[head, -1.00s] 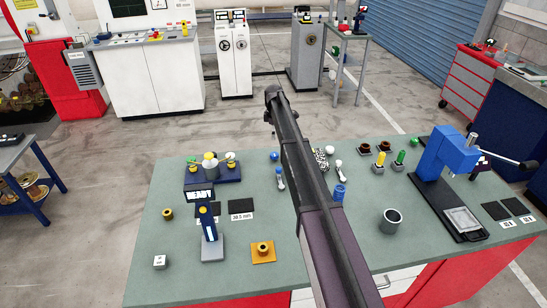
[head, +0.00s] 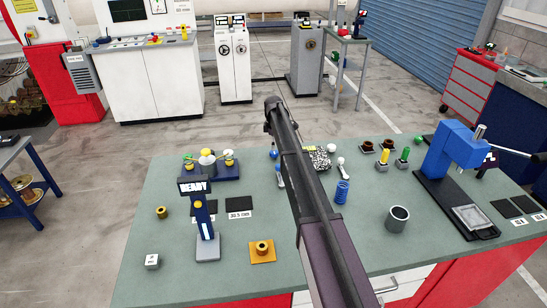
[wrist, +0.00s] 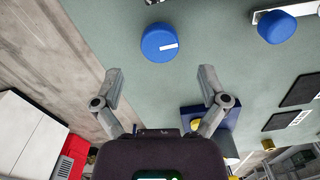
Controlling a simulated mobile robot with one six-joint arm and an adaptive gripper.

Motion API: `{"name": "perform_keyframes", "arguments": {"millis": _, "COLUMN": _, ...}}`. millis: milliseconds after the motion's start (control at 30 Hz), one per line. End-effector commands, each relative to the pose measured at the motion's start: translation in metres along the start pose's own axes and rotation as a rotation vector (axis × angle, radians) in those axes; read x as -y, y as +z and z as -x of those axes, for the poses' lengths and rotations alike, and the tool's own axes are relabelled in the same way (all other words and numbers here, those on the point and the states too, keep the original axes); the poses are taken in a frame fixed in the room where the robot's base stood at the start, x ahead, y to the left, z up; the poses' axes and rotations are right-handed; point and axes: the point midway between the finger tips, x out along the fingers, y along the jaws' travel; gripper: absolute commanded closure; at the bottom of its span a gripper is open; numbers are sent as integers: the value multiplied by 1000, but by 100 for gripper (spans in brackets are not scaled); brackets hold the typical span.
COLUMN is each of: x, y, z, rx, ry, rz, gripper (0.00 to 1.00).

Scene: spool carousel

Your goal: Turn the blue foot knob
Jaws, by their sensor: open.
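A round blue knob (wrist: 160,42) with a white mark on top shows in the wrist view, at the upper middle over the green bench top. My gripper (wrist: 161,72) is open and empty, and its two fingers are spread to either side below the knob in the picture. The knob lies ahead of the fingertips, apart from them. I cannot make this knob out in the head view, where my arm covers part of the bench. A blue ball on a lever (wrist: 276,27) stands to its right; it also shows in the head view (head: 273,154).
A navy stand (wrist: 222,117) with yellow parts is close to my right finger in the wrist view.

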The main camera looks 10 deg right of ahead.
Motion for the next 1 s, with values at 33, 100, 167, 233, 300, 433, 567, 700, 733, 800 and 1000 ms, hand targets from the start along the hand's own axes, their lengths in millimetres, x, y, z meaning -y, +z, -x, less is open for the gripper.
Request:
{"name": "perform_keyframes", "arguments": {"millis": 33, "x": 0, "y": 0, "z": -8, "rx": 0, "ry": 0, "rz": 0, "gripper": 7}}
{"name": "perform_keyframes", "arguments": {"millis": 100, "x": 0, "y": 0, "z": -13, "rx": 0, "ry": 0, "rz": 0, "gripper": 7}}
{"name": "perform_keyframes", "arguments": {"millis": 167, "x": 0, "y": 0, "z": -18, "rx": 0, "ry": 0, "rz": 0, "gripper": 7}}
{"name": "perform_keyframes", "arguments": {"millis": 233, "x": 0, "y": 0, "z": -23, "rx": 0, "ry": 0, "rz": 0, "gripper": 7}}
{"name": "perform_keyframes", "arguments": {"millis": 300, "x": 0, "y": 0, "z": -28, "rx": 0, "ry": 0, "rz": 0, "gripper": 7}}
{"name": "perform_keyframes", "arguments": {"millis": 433, "x": 0, "y": 0, "z": -37, "rx": 0, "ry": 0, "rz": 0, "gripper": 7}}
{"name": "perform_keyframes", "arguments": {"millis": 567, "x": 0, "y": 0, "z": -44, "rx": 0, "ry": 0, "rz": 0, "gripper": 7}}
{"name": "perform_keyframes", "arguments": {"millis": 700, "x": 0, "y": -1, "z": -49, "rx": 0, "ry": 0, "rz": 1, "gripper": 7}}
{"name": "perform_keyframes", "arguments": {"millis": 733, "x": 0, "y": -1, "z": -50, "rx": 0, "ry": 0, "rz": 1, "gripper": 7}}
{"name": "perform_keyframes", "arguments": {"millis": 800, "x": 0, "y": -1, "z": -51, "rx": 0, "ry": 0, "rz": 1, "gripper": 7}}
{"name": "perform_keyframes", "arguments": {"millis": 1000, "x": 0, "y": -1, "z": -51, "rx": 0, "ry": 0, "rz": 1, "gripper": 7}}
